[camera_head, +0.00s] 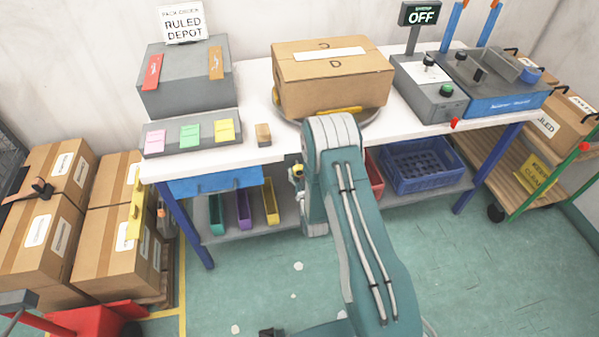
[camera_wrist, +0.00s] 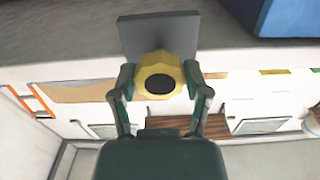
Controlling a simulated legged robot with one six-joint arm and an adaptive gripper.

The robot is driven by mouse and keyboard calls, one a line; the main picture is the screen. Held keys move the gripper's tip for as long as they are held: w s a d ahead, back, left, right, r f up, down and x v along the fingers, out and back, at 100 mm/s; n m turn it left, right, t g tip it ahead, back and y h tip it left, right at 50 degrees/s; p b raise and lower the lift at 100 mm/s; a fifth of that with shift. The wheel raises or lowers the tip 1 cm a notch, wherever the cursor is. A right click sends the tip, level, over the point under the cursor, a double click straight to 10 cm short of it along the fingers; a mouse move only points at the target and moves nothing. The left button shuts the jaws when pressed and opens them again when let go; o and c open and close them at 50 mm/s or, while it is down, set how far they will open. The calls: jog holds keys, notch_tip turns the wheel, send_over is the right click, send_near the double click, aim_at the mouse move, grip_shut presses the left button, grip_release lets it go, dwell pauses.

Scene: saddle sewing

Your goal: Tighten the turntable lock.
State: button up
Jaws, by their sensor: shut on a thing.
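The turntable lock is a yellow knob with a dark centre (camera_wrist: 159,76), in front of a grey plate (camera_wrist: 158,36) in the wrist view. My gripper (camera_wrist: 160,88) is shut on the knob, one finger on each side of it. In the head view a small part of the yellow knob (camera_head: 298,170) shows at the table's front edge, left of my arm.
A small wooden block (camera_head: 263,135) and a grey tray with coloured cards (camera_head: 190,133) are left of the turntable. A grey and blue machine with an OFF sign (camera_head: 421,14) stands right. Bins sit on the shelf below. Stacked boxes (camera_head: 50,240) stand at the left.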

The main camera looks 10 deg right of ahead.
jog(key=m, duration=0.5)
jog(key=shift+w, duration=0.1)
jog(key=m, duration=0.5)
jog(key=shift+m, duration=0.3)
jog(key=m, duration=0.5)
jog(key=shift+f+m, duration=0.1)
jog(key=shift+m, duration=2.1)
jog(key=shift+d, duration=0.1)
jog(key=o, duration=1.1)
jog(key=shift+f, duration=0.1)
jog(key=shift+o, duration=0.2)
